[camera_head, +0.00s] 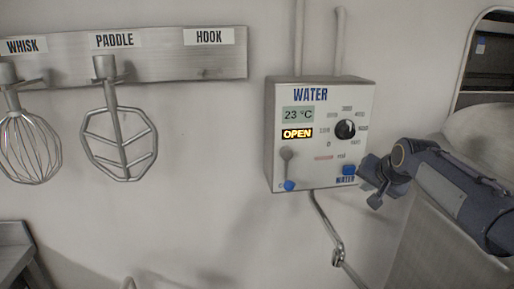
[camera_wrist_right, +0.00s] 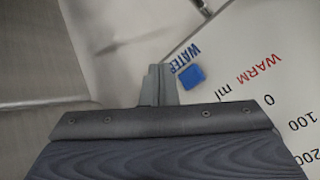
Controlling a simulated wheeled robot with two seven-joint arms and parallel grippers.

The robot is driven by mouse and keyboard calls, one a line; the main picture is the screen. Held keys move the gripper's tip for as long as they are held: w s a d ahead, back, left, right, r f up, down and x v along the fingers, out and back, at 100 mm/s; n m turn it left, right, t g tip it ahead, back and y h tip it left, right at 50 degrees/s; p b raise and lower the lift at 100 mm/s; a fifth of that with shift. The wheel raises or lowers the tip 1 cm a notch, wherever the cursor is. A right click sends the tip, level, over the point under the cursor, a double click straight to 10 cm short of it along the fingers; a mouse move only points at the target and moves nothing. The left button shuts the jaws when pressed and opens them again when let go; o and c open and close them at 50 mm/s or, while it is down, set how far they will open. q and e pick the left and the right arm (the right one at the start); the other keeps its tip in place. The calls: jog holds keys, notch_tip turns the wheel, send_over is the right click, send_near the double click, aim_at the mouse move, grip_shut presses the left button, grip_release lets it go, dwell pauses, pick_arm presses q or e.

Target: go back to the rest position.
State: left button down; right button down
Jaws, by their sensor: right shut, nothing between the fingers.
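My right gripper (camera_head: 372,180) is shut and empty. It is at the lower right of the water panel (camera_head: 294,150), close to the blue button (camera_head: 348,170) above the WATER label. In the right wrist view the shut fingers (camera_wrist_right: 158,82) point toward the panel, and the blue button (camera_wrist_right: 191,77) is just right of their tips. I cannot tell whether they touch it. The panel display reads 23 °C and a lit sign (camera_head: 297,133) reads OPEN. My left gripper is not in view.
A rack (camera_head: 150,62) on the wall holds a whisk (camera_head: 30,145) and a paddle (camera_head: 118,150); the place under the HOOK label is empty. A pipe with a tap (camera_head: 337,255) runs down below the panel. A large grey surface (camera_head: 440,245) stands at the right below my arm.

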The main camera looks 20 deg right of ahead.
jog(key=s+a+f+n+g+y, duration=0.1)
jog(key=s+a+f+n+y, duration=0.1)
jog(key=s+a+f, duration=0.3)
jog(key=s+a+f+n+g+y, duration=0.1)
jog(key=s+a+f+n, duration=0.2)
jog(key=s+a, duration=0.7)
jog(key=s+a+f+n+g+y, duration=0.1)
jog(key=s+a+f+n+y, duration=0.1)
jog(key=s+a+f, duration=0.5)
jog(key=s+a+n, duration=0.1)
jog(key=s, duration=0.4)
jog(key=shift+s+a+y, duration=0.15)
jog(key=shift+a+y, duration=0.15)
